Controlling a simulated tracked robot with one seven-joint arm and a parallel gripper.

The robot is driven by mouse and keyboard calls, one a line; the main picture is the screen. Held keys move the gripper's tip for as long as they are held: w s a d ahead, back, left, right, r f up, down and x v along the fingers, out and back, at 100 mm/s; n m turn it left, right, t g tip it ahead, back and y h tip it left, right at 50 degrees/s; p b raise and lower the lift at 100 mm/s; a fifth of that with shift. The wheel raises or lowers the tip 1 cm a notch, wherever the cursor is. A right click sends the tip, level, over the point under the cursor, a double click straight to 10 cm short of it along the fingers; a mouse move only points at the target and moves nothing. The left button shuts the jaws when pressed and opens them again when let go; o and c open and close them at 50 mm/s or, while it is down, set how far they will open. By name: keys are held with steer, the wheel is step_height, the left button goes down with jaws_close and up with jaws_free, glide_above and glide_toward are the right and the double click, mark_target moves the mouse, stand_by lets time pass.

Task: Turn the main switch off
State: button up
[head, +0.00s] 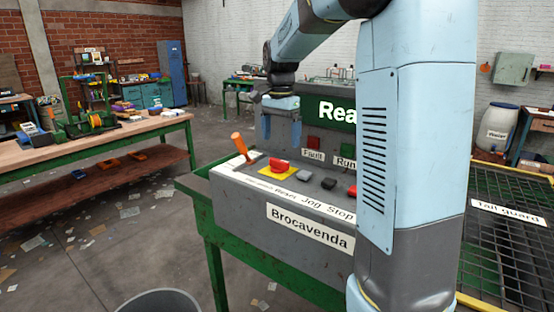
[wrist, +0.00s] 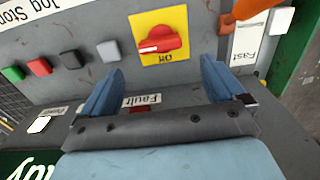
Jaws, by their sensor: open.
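The main switch (head: 279,166) is a red rotary knob on a yellow plate on the grey sloped console. In the wrist view the knob (wrist: 160,41) lies crosswise on its plate, close beyond my fingertips. A small label by it, seen upside down, seems to read Off. My gripper (head: 282,131) points down above the back of the console, behind the knob. In the wrist view my gripper (wrist: 161,72) is open and empty, its two blue fingers apart, with the knob roughly in line with the gap. I see no contact with the knob.
An orange lever (head: 240,144) stands left of the switch. Grey, black and red buttons (head: 303,176) lie to its right. A green display (head: 325,112) stands behind the console. A mesh guard (head: 500,240) is at right.

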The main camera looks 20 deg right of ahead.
mark_target(279, 165)
step_height(279, 165, down, 8)
steer(key=shift+r, duration=0.2)
steer(key=shift+c, duration=0.2)
